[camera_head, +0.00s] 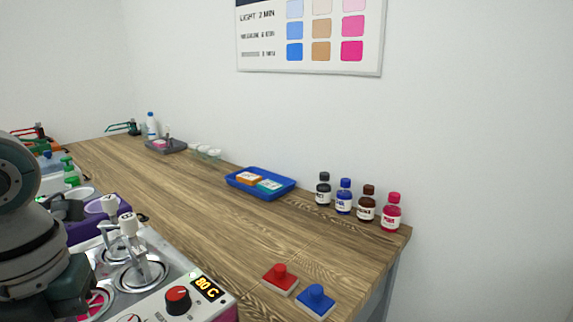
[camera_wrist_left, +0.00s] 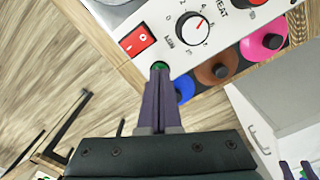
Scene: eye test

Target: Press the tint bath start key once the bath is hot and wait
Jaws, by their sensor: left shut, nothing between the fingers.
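The tint bath (camera_head: 165,298) stands at the lower left in the head view, with metal lids or pots with upright handles on top. Its display (camera_head: 207,288) reads 80 C beside a red knob (camera_head: 177,299). A small pale green light shows by the display. The left wrist view shows the bath's white front panel (camera_wrist_left: 185,52), with a red rocker switch (camera_wrist_left: 138,40) and a numbered dial (camera_wrist_left: 192,25). My left gripper (camera_wrist_left: 160,72) is shut and empty, its fingertips at a green key (camera_wrist_left: 160,65), partly covering it. Whether they touch it I cannot tell. My right gripper is out of view.
Several dye bottles (camera_head: 366,203) and a blue tray (camera_head: 262,183) stand behind. Coloured round items (camera_wrist_left: 218,67) lie below the panel.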

